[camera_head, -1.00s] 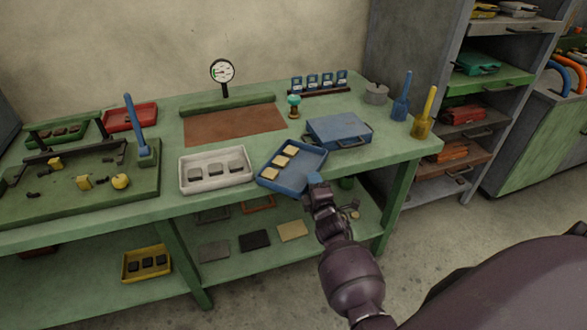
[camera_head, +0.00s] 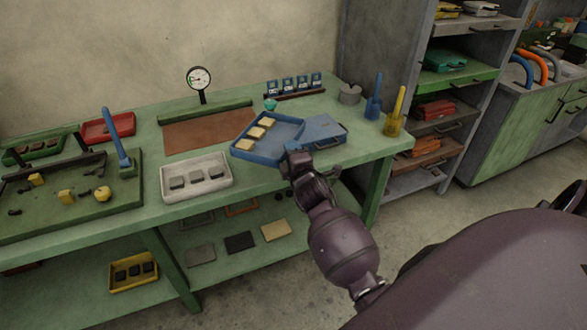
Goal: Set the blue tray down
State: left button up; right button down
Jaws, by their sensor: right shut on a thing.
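The blue tray (camera_head: 285,131) is at the middle of the green workbench, with several pale yellow square pieces (camera_head: 257,133) in a row along its left side. My right gripper (camera_head: 291,150) is shut on its near right edge. The tray covers part of the closed blue case (camera_head: 323,129) to its right in the picture. I cannot tell whether the tray's underside touches the bench. My left gripper is out of view.
A white tray (camera_head: 196,190) with dark pieces lies left of the blue tray. Behind are a brown mat (camera_head: 208,130), a dial gauge (camera_head: 199,78) and a teal-knobbed thing (camera_head: 271,104), partly hidden. Blue and yellow upright tools stand at the right end.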

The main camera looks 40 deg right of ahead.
jog(key=shift+r+p, duration=0.65)
jog(key=shift+r, duration=3.55)
jog(key=s+a+r+n+y, duration=0.2)
jog(key=s+a+r+y, duration=0.1)
jog(key=a, duration=0.6)
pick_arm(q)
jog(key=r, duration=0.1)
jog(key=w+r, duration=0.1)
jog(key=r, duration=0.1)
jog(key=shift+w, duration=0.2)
pick_arm(e)
jog(key=s+a+f+n+t+y, duration=0.1)
jog(key=s+a+f, duration=0.3)
jog(key=s+a, duration=0.4)
jog(key=shift+s+a+f+n+y, duration=0.2)
jog(key=shift+s+a+n+y, duration=0.15)
jog(key=shift+a+y, duration=0.5)
jog(key=shift+w, duration=0.1)
